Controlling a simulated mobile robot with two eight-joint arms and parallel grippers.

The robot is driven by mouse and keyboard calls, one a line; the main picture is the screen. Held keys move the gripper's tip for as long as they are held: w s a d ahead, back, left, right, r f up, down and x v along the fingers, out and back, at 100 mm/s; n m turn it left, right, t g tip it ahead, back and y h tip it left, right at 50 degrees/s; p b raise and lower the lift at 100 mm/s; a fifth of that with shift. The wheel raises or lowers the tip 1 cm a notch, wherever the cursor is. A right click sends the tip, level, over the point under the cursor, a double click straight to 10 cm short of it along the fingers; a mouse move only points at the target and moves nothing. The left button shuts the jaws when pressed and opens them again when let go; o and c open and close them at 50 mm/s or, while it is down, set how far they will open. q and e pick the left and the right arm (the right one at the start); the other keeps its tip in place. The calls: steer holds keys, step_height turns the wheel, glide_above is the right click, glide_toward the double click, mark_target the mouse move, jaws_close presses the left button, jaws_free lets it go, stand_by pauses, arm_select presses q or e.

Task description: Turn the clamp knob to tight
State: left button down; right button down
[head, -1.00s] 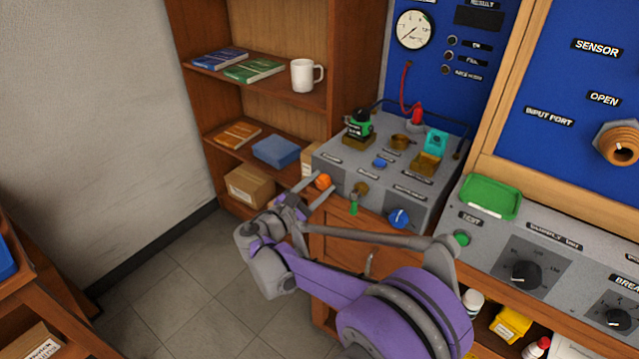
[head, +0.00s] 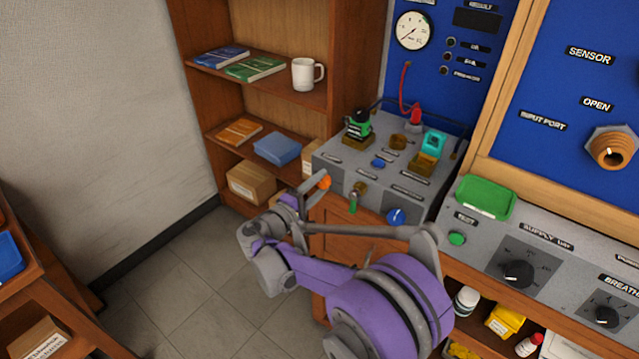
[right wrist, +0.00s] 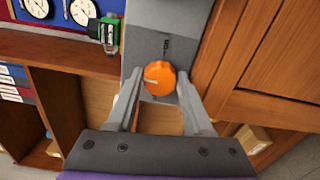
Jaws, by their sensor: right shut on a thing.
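The orange clamp knob (head: 325,182) sits on the left front face of the grey test bench box (head: 385,199). My right gripper (head: 319,184) is at the knob, with a finger on either side, shut on it. In the right wrist view, the knob (right wrist: 161,78) is between the two grey fingers of my gripper (right wrist: 160,80). A pale pointer line on the knob points left in that view. A small dark mark is on the panel above it. My left gripper is not in view.
The box top carries a green-and-black part (head: 358,124), a teal part (head: 433,141) and a red plug (head: 416,116). A blue knob (head: 396,216) and a small green-tipped valve (head: 354,203) are on the front, right of the clamp knob. Shelves stand behind left.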

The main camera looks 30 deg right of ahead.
steer(key=m, duration=0.4)
steer(key=shift+m+p, duration=0.3)
steer(key=shift+p, duration=0.1)
steer(key=m, duration=0.3)
steer(key=shift+m+p, duration=0.3)
steer(key=shift+m, duration=0.1)
steer(key=m, duration=0.4)
steer(key=shift+p, duration=0.35)
steer(key=m, duration=0.4)
steer(key=shift+m+p, duration=0.3)
steer(key=shift+m, duration=0.1)
steer(key=shift+c, duration=1.5)
jaws_free()
steer(key=shift+a, duration=0.1)
